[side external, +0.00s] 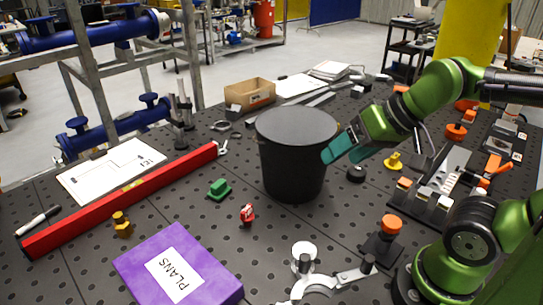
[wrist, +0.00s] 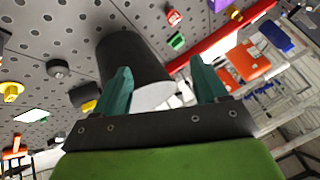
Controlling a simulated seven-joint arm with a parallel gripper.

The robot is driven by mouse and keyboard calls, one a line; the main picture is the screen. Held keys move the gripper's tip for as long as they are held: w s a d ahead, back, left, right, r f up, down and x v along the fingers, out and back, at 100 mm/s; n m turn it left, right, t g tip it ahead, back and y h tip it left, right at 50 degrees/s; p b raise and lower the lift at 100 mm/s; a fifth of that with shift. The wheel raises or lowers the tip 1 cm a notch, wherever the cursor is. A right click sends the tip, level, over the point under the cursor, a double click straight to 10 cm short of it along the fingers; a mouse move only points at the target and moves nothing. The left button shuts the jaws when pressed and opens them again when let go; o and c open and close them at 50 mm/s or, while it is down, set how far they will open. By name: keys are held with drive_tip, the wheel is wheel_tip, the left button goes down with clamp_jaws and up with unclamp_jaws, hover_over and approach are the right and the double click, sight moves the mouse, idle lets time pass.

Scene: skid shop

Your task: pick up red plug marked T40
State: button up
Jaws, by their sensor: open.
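A small red plug (side external: 247,214) with a white marking stands on the dark perforated table, in front of the black bucket; the marking is too small to read. It also shows at the top of the wrist view (wrist: 174,16). My gripper (side external: 332,151) is open and empty, at the right side of the black bucket (side external: 290,160) near its rim height, well apart from the plug. In the wrist view my two teal fingers (wrist: 160,72) are spread, with the bucket showing between them. Whether the fingers touch the bucket is unclear.
A green plug (side external: 219,189) and a yellow plug (side external: 122,224) stand left of the red plug. A purple PLANS box (side external: 205,265) lies in front, and a long red level (side external: 120,200) behind.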

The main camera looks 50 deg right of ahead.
sight(246, 209)
drive_tip(key=w+a+f+n+g+h, duration=0.1)
drive_tip(key=w+a+f+n+g, duration=0.25)
drive_tip(key=w, duration=0.65)
drive_tip(key=w+a+f+n+g+h, duration=0.1)
drive_tip(key=w+a+f+n+g, duration=0.3)
drive_tip(key=w, duration=0.6)
drive_tip(key=shift+m, duration=0.35)
drive_tip(key=f, duration=1)
drive_tip(key=shift+s+a+f, duration=0.1)
drive_tip(key=shift+s+a, duration=0.15)
drive_tip(key=shift+s, duration=0.05)
drive_tip(key=shift+a+f, duration=0.2)
drive_tip(key=shift+f, duration=1.4)
drive_tip(key=shift+a+f, duration=0.15)
drive_tip(key=shift+f, duration=1.4)
drive_tip(key=c, duration=1.1)
